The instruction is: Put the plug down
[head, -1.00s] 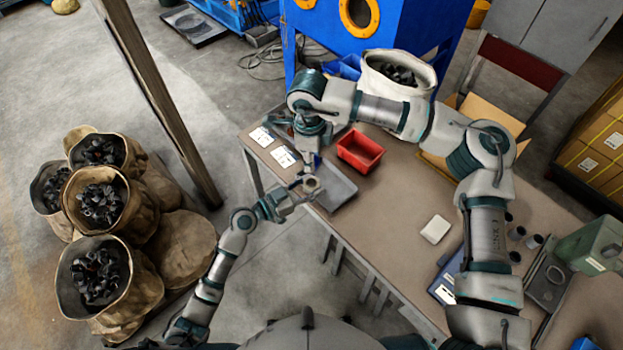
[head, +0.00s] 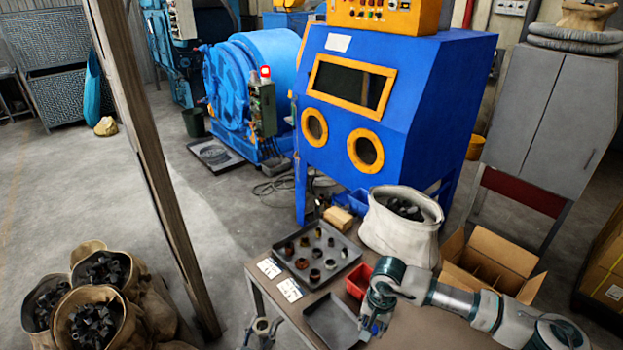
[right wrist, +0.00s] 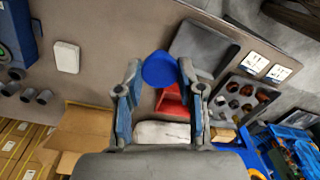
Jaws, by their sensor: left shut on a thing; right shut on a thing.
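My right gripper (head: 372,326) is low in the head view, by the right edge of the empty grey tray (head: 333,318) and in front of the red bin (head: 358,280). In the right wrist view its fingers (right wrist: 160,85) are shut on a blue plug (right wrist: 160,69). The plug is held near the grey tray (right wrist: 203,45) and the red bin (right wrist: 172,103); its height above the table is unclear. My left gripper (head: 262,334) is at the bottom edge, left of the table, shut on a grey-brown metal fitting (head: 262,325). Its arm is mostly cut off.
A dark tray of several fittings (head: 316,240) lies at the table's back left, with white cards (head: 290,289) before it. A white sack (head: 400,240) and an open carton (head: 492,262) stand behind my right arm. Bare table (right wrist: 105,50) shows in the right wrist view.

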